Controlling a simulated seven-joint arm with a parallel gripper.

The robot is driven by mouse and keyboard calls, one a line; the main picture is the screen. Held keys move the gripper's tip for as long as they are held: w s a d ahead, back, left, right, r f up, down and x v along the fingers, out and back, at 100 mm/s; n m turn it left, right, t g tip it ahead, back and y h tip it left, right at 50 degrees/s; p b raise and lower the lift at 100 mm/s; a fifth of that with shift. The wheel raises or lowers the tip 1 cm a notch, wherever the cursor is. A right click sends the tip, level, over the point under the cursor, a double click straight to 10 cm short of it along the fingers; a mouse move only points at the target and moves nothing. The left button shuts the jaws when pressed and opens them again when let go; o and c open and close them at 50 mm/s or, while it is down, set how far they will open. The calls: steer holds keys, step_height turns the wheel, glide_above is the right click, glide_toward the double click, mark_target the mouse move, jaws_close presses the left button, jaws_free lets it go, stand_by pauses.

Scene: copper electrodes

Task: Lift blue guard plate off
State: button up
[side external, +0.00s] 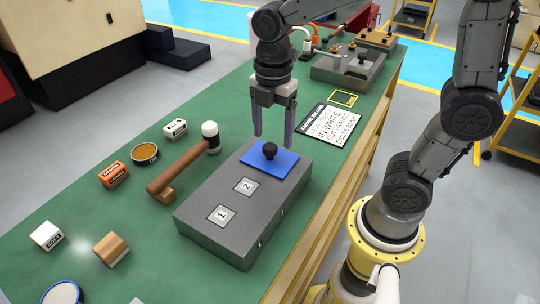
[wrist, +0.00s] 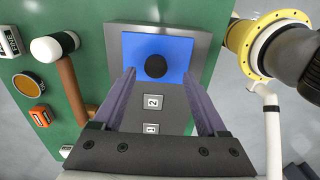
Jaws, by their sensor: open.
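The blue guard plate (side external: 284,162) lies flat on the far end of a grey metal block (side external: 205,217). A black knob (side external: 269,149) stands up from the plate's middle. In the wrist view the plate (wrist: 130,58) and its knob (wrist: 155,66) show just beyond my fingertips. My gripper (side external: 273,138) points down above the plate, its two purple-grey fingers apart with nothing between them. In the wrist view my gripper's fingers (wrist: 160,72) are spread on either side of the knob. Whether the fingertips touch the plate cannot be told.
Number tiles 1 (side external: 221,215) and 2 (side external: 246,186) sit on the block. A mallet (side external: 180,171) lies left of it on the green bench (side external: 105,195), near several small blocks and tins. A printed sign (side external: 331,126) and a grey fixture (side external: 345,70) lie farther back.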

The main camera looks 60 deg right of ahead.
mark_target(270, 146)
steer(key=shift+w+f, duration=0.15)
steer(key=shift+f, duration=1.05)
steer(key=shift+w+f, duration=0.15)
steer(key=shift+f, duration=1)
jaws_close()
